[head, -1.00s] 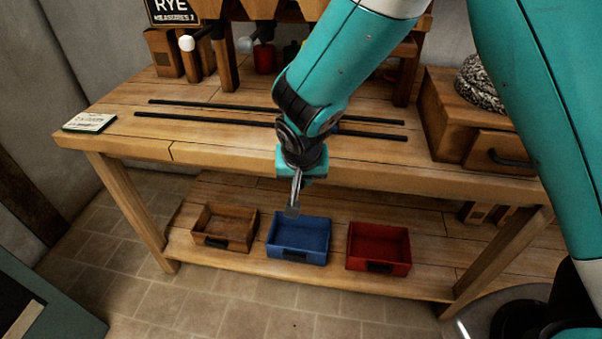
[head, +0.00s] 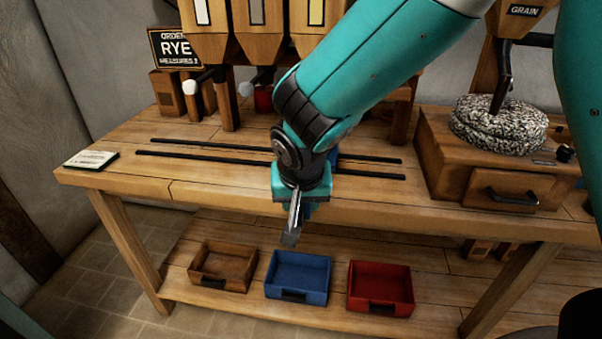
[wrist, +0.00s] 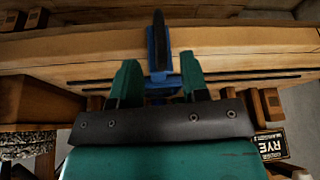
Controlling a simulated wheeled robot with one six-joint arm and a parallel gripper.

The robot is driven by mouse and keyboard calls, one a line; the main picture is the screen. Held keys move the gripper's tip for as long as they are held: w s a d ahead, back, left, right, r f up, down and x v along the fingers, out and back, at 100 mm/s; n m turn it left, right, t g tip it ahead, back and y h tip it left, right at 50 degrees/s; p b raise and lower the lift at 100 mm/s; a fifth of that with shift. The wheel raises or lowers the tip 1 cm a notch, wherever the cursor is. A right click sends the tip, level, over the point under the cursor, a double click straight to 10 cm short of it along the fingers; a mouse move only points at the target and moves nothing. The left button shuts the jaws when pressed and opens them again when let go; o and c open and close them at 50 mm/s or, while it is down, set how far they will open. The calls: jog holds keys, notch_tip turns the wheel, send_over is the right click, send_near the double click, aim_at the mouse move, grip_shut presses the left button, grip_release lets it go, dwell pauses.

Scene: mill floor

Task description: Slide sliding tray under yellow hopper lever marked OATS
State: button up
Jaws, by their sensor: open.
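Two dark rails (head: 230,157) run along the bench top. In the wrist view a blue part with a black handle-like bar (wrist: 160,30) shows beyond my fingers. No OATS marking is readable.
A RYE order sign (head: 175,48) stands at left. A stone mill (head: 498,124) with a drawer stands at right. Brown (head: 223,282), blue (head: 298,293) and red (head: 380,305) bins sit on the lower shelf.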

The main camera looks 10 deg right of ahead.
jog(key=v, duration=0.9)
jog(key=shift+r, duration=0.35)
jog(key=shift+s, duration=0.1)
jog(key=s+d+r+n+g+y+p, duration=0.2)
jog(key=s+r+n, duration=0.1)
jog(key=s, duration=0.5)
jog(key=s+d+r+n+g+y+p, duration=0.2)
jog(key=s+n, duration=0.4)
jog(key=s, duration=0.3)
notch_tip(320, 180, up, 3)
jog(key=shift+s+d+f+g+y+p, duration=0.3)
jog(key=shift+d+y+p, duration=0.2)
jog(key=shift+d, duration=0.3)
